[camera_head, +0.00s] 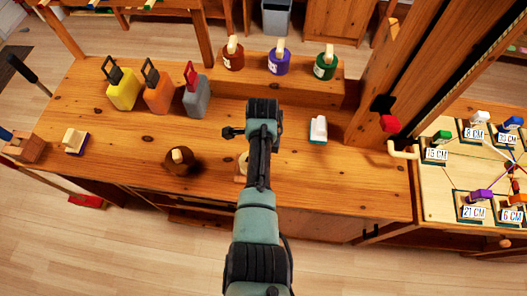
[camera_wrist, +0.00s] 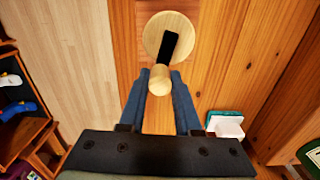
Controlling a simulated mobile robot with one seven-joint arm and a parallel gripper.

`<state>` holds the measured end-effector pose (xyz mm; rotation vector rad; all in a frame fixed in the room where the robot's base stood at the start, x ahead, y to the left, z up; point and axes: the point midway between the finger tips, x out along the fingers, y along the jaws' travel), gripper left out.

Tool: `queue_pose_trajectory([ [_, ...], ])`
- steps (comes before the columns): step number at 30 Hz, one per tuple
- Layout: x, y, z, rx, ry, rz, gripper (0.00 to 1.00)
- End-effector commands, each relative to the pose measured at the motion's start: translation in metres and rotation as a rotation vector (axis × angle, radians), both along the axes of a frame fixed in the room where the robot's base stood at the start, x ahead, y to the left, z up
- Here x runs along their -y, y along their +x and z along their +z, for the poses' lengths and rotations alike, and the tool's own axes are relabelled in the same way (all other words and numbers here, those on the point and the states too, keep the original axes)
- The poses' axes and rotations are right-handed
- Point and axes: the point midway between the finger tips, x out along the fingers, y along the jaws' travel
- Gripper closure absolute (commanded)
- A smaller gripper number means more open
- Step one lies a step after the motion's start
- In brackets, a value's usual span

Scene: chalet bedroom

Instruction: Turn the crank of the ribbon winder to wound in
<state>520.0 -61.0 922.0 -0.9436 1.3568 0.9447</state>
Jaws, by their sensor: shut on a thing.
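The ribbon winder shows in the wrist view as a round pale wooden disc (camera_wrist: 154,34) with a black crank arm (camera_wrist: 168,46) across it. The crank ends in a pale wooden knob (camera_wrist: 159,82), toward the bottom of that picture. My gripper (camera_wrist: 160,75) has its two blue fingers on either side of the knob and is shut on it. In the head view my arm covers most of the winder. Only a sliver of the pale disc (camera_head: 241,171) shows beside it, and the crank and fingertips are hidden there.
A white-and-teal block (camera_head: 318,130) lies right of my arm. A brown round piece (camera_head: 180,162) sits left. Yellow (camera_head: 122,93), orange (camera_head: 157,97) and grey (camera_head: 197,98) handled containers stand behind. Several pots line the raised shelf. A wooden post (camera_head: 400,80) rises at right.

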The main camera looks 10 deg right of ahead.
Motion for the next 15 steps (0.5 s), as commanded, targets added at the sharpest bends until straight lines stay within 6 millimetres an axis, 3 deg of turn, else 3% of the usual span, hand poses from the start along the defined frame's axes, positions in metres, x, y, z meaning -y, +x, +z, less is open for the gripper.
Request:
queue_pose_trajectory([
  [15, -0.014, -0.012, 0.003, 0.004, 0.000, -0.489, 1.00],
])
